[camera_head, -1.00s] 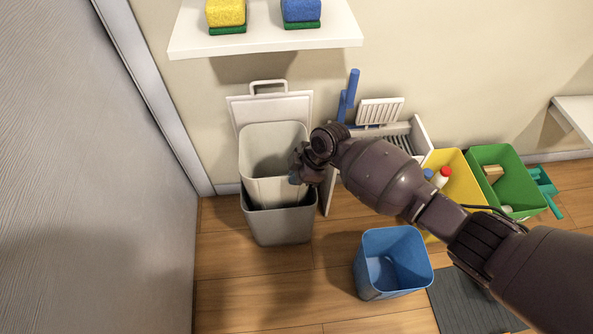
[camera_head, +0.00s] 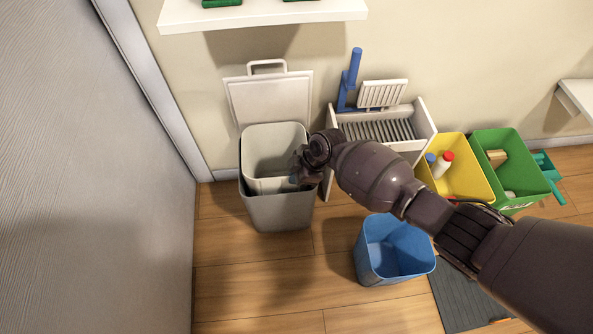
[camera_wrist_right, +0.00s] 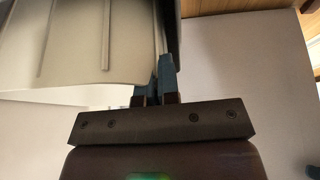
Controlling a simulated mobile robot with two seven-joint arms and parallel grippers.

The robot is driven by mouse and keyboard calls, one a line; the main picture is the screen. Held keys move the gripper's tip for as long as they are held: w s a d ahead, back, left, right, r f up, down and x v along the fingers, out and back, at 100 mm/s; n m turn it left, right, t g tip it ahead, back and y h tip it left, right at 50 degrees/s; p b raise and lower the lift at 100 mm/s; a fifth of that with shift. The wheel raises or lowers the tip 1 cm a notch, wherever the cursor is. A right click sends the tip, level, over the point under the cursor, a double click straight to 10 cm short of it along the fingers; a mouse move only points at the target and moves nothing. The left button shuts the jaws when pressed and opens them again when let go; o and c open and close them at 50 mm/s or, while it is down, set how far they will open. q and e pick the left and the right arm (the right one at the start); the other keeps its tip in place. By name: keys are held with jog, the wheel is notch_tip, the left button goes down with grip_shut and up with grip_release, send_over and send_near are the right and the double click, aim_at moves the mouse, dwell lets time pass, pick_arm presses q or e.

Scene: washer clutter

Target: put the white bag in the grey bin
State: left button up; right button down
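The white bag (camera_head: 271,143) looks like a stiff, open-topped off-white liner. It stands upright, partly inside the grey bin (camera_head: 280,213), with its upper part above the bin's front rim. My right gripper (camera_head: 301,170) is at the bag's right side. In the right wrist view the two teal fingers (camera_wrist_right: 157,82) are close together with the edge of the pale bag wall (camera_wrist_right: 80,42) between them. The bag's lower part is hidden inside the bin. My left gripper is not in view.
A raised pale lid (camera_head: 270,98) stands behind the bin. A white rack (camera_head: 418,128) with a blue-handled tool is to the right. Blue (camera_head: 392,250), yellow (camera_head: 476,188) and green (camera_head: 520,172) bins stand further right. A shelf (camera_head: 262,14) overhangs behind.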

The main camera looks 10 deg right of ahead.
jog(key=shift+f, duration=1.85)
